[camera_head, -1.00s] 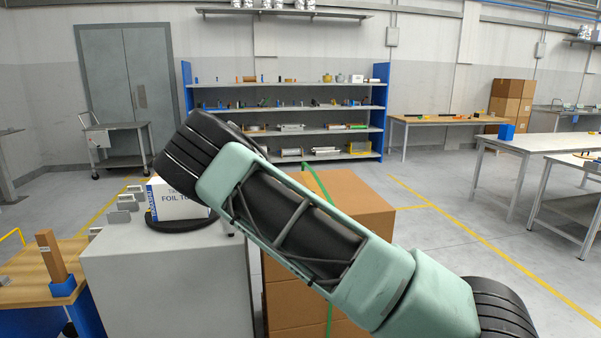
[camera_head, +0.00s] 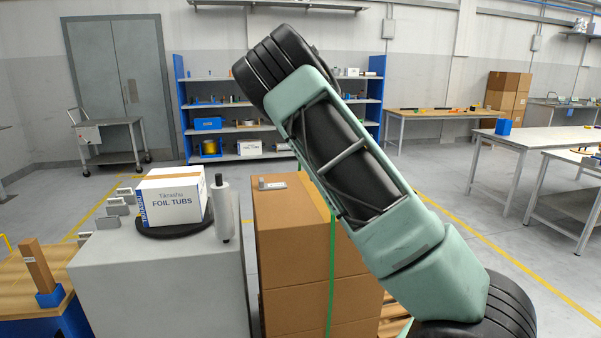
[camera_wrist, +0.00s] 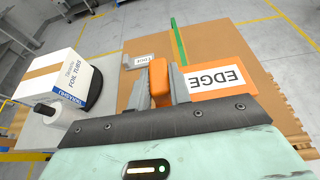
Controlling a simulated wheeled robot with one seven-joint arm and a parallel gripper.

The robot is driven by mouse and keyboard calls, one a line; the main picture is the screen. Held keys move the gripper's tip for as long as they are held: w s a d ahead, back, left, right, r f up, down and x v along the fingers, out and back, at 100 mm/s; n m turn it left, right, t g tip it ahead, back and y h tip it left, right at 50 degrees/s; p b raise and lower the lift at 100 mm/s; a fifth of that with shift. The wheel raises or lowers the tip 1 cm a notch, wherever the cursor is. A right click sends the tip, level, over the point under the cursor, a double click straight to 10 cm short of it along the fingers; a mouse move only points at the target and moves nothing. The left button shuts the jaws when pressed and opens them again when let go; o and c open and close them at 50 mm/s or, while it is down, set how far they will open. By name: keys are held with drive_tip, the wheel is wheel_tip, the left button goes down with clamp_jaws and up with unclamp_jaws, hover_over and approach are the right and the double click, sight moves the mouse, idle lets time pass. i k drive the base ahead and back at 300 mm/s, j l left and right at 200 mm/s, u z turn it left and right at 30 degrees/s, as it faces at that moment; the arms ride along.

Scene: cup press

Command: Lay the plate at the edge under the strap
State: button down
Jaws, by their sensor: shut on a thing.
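My gripper (camera_wrist: 160,88) is shut on an orange block, the grip of an orange plate (camera_wrist: 238,92) with a white EDGE label, in the wrist view. The label reads upside down. The plate appears above the brown carton stack; whether it touches the carton cannot be told. The green strap (camera_wrist: 178,42) runs over the carton top, beyond the plate, and down the carton front in the head view (camera_head: 331,275). In the head view my gripper and the plate are hidden behind my arm.
A small grey labelled bracket (camera_head: 272,184) lies on the carton stack (camera_head: 290,225). Left of it, a grey cabinet (camera_head: 160,285) bears a FOIL TUBS box (camera_head: 172,205) on a black disc and an upright white roll (camera_head: 223,210). A wooden post (camera_head: 38,268) stands further left.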

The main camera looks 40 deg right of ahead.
sight(302, 174)
drive_tip(key=i+l, duration=1)
drive_tip(key=i, duration=0.1)
